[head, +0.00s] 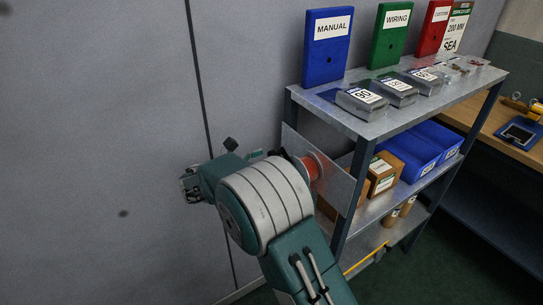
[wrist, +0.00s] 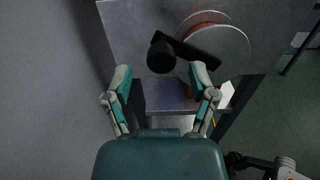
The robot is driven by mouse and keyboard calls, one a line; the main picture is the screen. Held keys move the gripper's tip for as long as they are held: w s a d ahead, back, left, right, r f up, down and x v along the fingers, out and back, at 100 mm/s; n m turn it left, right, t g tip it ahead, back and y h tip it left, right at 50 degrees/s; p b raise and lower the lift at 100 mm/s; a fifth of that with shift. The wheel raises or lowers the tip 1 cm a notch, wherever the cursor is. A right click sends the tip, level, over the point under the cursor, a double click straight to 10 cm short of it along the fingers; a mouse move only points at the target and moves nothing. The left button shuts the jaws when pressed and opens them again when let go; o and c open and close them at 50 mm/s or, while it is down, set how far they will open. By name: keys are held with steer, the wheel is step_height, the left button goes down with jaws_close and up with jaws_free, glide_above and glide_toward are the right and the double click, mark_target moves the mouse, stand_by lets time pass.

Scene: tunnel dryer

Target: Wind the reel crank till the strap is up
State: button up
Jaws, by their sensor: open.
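The reel shows in the wrist view as a pale round disc (wrist: 226,45) with a reddish edge behind it, set against a grey metal plate (wrist: 130,22). A black crank arm (wrist: 200,48) crosses the disc and ends at the left in a dark round handle (wrist: 161,57). My gripper (wrist: 160,75) is open, one finger on each side below the handle, with a gap to it. I cannot tell the depth between them. In the head view the orange-red reel (head: 318,168) is partly behind my arm, and the crank is hidden. I cannot make out the strap's free end.
A metal shelf unit (head: 440,97) stands to the right, with blue (head: 327,45), green (head: 390,34) and red (head: 433,27) boards on top. Blue bins (head: 412,150) and cardboard boxes fill its middle shelf. A wooden bench (head: 497,122) is beyond. A grey wall (head: 100,120) runs along the left.

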steer(key=shift+x, duration=1.3)
jaws_close()
steer(key=shift+r+m, duration=0.3)
